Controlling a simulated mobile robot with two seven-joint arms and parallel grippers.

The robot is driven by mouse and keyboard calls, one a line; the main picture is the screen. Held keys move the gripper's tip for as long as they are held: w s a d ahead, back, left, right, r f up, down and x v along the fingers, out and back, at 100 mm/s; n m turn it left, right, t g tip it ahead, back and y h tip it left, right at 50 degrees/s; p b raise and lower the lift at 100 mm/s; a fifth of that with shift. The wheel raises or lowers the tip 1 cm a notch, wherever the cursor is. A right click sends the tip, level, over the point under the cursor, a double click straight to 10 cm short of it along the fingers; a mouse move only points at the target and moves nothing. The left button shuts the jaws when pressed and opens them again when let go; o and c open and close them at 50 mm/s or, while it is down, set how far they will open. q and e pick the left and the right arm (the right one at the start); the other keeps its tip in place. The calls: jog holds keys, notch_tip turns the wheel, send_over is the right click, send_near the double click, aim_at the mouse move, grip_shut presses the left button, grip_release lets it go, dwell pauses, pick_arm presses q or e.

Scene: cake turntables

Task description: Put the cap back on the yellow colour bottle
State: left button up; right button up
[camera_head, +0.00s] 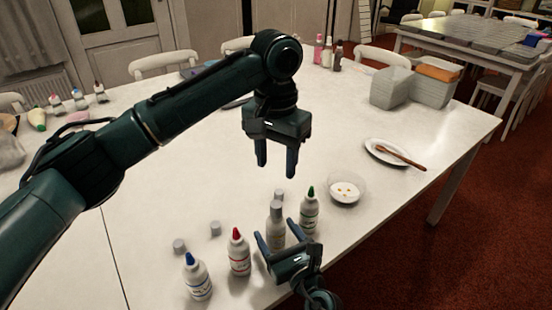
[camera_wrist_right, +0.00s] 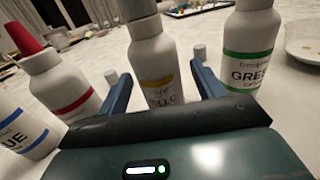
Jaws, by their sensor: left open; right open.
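The yellow colour bottle (camera_head: 276,234) stands upright on the table; its yellow-marked label shows in the right wrist view (camera_wrist_right: 158,65). A grey cap (camera_head: 276,208) sits on its top, with no coloured nozzle showing; the cap is cut off at the top of the right wrist view (camera_wrist_right: 136,8). My right gripper (camera_head: 277,230) is open, low, with one finger on each side of the bottle; I cannot tell whether they touch it. My left gripper (camera_head: 276,172) is open and empty, higher up, behind the bottle in the picture.
Blue (camera_head: 197,278), red (camera_head: 239,254) and green (camera_head: 309,214) bottles stand close by with bare nozzles. Loose grey caps (camera_head: 179,246) (camera_head: 215,229) (camera_head: 279,195) lie around them. A bowl (camera_head: 345,200) and a plate (camera_head: 378,148) with a brown utensil are to the right.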

jog(key=v, duration=1)
jog(key=shift+s+b, duration=0.2)
jog(key=shift+b, duration=0.15)
jog(key=shift+d, duration=0.1)
